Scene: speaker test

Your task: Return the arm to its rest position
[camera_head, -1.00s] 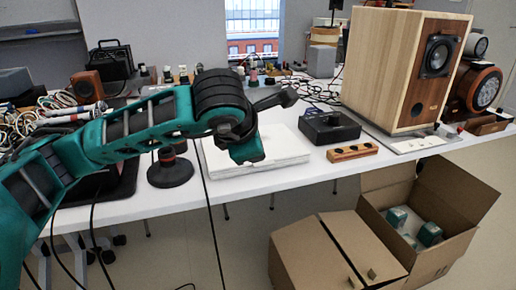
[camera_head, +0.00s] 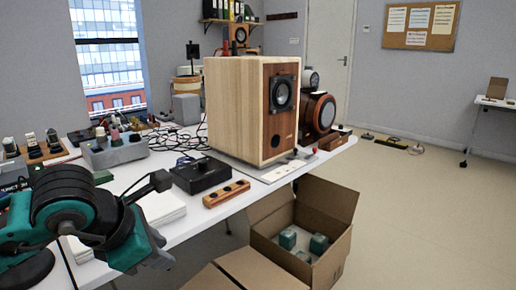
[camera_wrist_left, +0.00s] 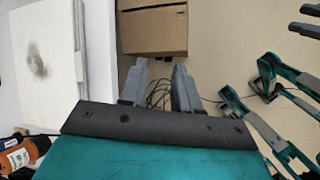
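My left arm comes in low at the left of the head view. My right gripper cannot be made out clearly; teal and dark robot parts show at the right of the wrist view.
A wooden speaker (camera_head: 232,110), a black box (camera_head: 200,176) and a wooden block with holes (camera_head: 226,194) stand on the table. An open cardboard box (camera_head: 336,255) with teal items stands on the floor in front.

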